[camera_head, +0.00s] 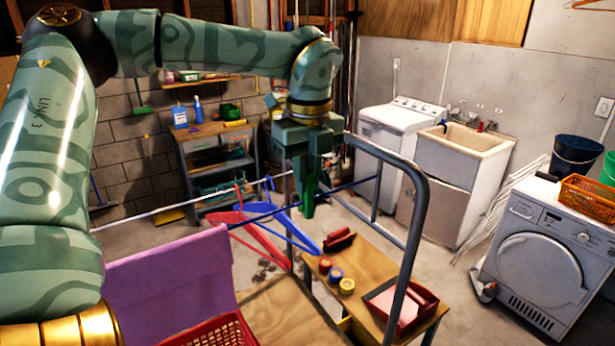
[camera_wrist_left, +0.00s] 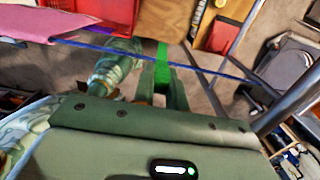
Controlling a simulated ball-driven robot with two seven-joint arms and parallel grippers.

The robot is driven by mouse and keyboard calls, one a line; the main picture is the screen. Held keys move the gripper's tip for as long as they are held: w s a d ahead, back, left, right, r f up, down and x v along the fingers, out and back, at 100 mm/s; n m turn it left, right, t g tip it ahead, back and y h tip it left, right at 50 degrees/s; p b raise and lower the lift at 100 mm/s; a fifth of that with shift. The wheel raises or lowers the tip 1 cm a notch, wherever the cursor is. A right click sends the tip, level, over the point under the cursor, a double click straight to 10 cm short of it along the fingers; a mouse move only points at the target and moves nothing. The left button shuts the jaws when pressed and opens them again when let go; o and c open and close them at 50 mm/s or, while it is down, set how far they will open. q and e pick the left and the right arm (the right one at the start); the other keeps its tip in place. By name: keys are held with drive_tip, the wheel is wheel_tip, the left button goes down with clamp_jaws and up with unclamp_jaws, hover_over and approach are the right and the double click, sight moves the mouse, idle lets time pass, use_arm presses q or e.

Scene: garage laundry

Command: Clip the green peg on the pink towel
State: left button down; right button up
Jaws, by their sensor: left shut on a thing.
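My left gripper (camera_head: 307,208) is shut on the green peg (camera_wrist_left: 161,62), high over the floor near the clothes lines. In the head view the gripper's green fingers largely hide the peg; in the left wrist view it shows bright green between the fingers. The pink towel (camera_head: 170,283), purplish in this light, hangs at the lower left of the head view, left of and apart from the gripper. Part of it shows at the upper left of the left wrist view (camera_wrist_left: 50,24). My right gripper is not in view.
A red hanger (camera_head: 240,218) and a blue hanger (camera_head: 290,228) hang between towel and gripper. A grey metal frame (camera_head: 423,200) rises to the right. A low wooden table (camera_head: 375,262) holds tape rolls and a red tray (camera_head: 400,308). A red basket (camera_head: 215,330) is at bottom.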

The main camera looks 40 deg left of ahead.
use_arm(q)
wheel_tip(320, 180, up, 2)
drive_tip(key=shift+r+p, duration=0.1)
drive_tip(key=shift+p, duration=0.35)
drive_tip(key=shift+r+p, duration=0.5)
drive_tip(key=shift+r, duration=0.9)
